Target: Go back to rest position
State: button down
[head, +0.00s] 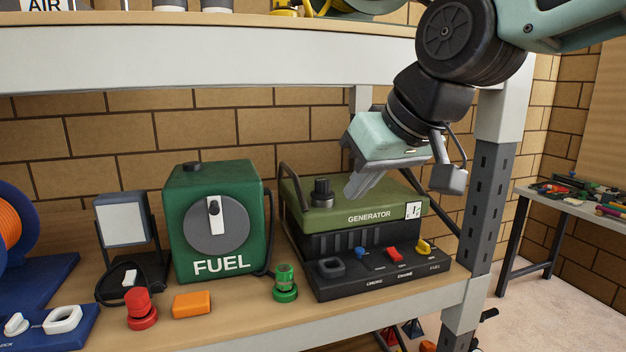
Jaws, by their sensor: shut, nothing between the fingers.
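My gripper (359,187) hangs from the arm at the upper right, above the right part of the generator. Its fingers point down and to the left, together and empty. The olive generator (370,217) stands on the shelf below it, with a black knob (321,192) on top at the left of the fingertips. The fingers overlap the generator's top in the picture; I cannot tell whether they touch it. The generator's front panel has a blue knob (361,253), a red switch (394,254) and a yellow lever (423,246).
A green FUEL box (240,175) stands left of the generator. A red button (140,308), an orange block (192,303) and a green fitting (285,284) lie near the shelf's front edge. The upper shelf (200,60) and a grey post (497,170) border my arm. A side table (580,210) stands right.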

jog(key=s+d+f+g+h+b, duration=0.1)
jog(key=s+d+f+g+h, duration=0.1)
jog(key=s+f, duration=0.8)
jog(key=s+d+f+n+g+h+b, duration=0.1)
jog(key=s+d+f+g, duration=0.3)
jog(key=s+f, duration=0.6)
notch_tip(320, 180, down, 3)
jog(key=shift+s+d+f+n+h, duration=0.15)
jog(key=shift+s+d+n+h, duration=0.2)
jog(key=shift+d, duration=0.55)
jog(key=c, duration=2.1)
grip_release()
jog(key=shift+w, duration=0.1)
jog(key=shift+c, duration=0.2)
